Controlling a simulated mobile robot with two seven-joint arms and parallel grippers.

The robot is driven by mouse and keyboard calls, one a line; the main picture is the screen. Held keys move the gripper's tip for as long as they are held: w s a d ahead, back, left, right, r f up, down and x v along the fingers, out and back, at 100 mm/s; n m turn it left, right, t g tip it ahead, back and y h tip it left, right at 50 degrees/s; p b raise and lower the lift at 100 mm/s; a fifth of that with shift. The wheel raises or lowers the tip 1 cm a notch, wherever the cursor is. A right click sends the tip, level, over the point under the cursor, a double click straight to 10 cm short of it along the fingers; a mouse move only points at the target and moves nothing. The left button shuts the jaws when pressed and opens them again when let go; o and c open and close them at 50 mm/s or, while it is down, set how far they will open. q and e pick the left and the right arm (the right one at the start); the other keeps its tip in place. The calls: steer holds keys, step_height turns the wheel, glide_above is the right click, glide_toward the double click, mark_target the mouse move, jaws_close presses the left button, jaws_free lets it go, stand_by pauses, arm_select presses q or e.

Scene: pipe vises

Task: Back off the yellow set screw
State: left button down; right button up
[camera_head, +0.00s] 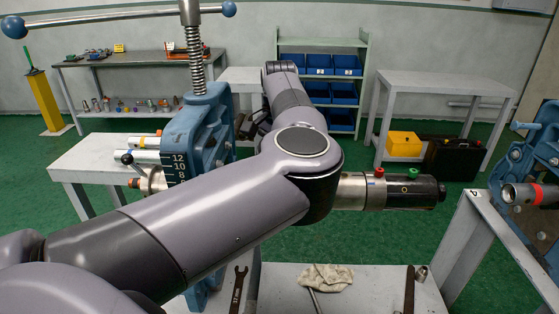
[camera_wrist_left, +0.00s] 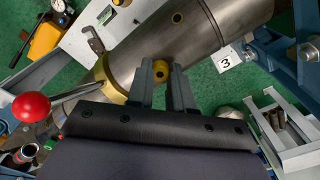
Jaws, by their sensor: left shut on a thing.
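In the left wrist view my left gripper (camera_wrist_left: 163,72) is shut on the yellow set screw (camera_wrist_left: 161,69), a small round yellow head with a dark centre. The screw is at the side of a large grey steel pipe (camera_wrist_left: 150,45). In the head view my left arm crosses the picture and hides the gripper and the screw. A blue pipe vise (camera_head: 205,125) stands just left of the arm's bend. My right gripper is not in view.
In the wrist view a lever with a red ball (camera_wrist_left: 31,107) lies left of the gripper, near a yellow collar (camera_wrist_left: 112,80). In the head view a wrench (camera_head: 238,290) and a rag (camera_head: 326,278) lie on the bench. Another blue vise (camera_head: 530,160) stands at right.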

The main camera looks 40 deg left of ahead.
arm_select(q)
steer(key=shift+s+d+f, duration=0.1)
steer(key=shift+s+f, duration=0.05)
steer(key=shift+f, duration=0.2)
steer(key=c, duration=1)
jaws_free()
steer(key=shift+r, duration=0.1)
steer(key=shift+r, duration=0.3)
step_height(320, 180, up, 7)
steer(key=shift+f+b, duration=0.2)
steer(key=shift+b, duration=0.15)
steer(key=shift+a, duration=0.2)
